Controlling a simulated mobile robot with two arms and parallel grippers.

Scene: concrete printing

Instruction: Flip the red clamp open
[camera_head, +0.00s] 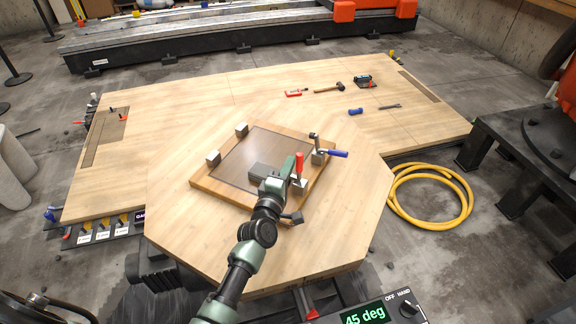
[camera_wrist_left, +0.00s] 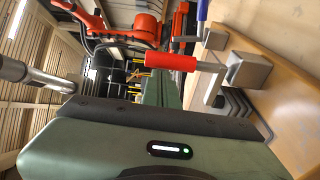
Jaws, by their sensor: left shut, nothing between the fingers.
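The red clamp (camera_head: 299,163) is mounted on the right side of a square wooden frame (camera_head: 203,190). Its red handle stands upright in the head view. In the left wrist view the red handle (camera_wrist_left: 171,62) lies across the picture, with its metal base beside the wood at right. My left gripper (camera_head: 290,167) is shut and empty, just left of the handle. Whether it touches the handle I cannot tell. My gripper's green housing fills the bottom of the wrist view, and the fingertips are hard to make out there. My right gripper is not in view.
A clamp with a blue handle (camera_head: 337,153) sits close behind the red one, its handle lying out sideways. Two grey blocks stand at the frame's left side. The tabletop right of the frame is clear.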

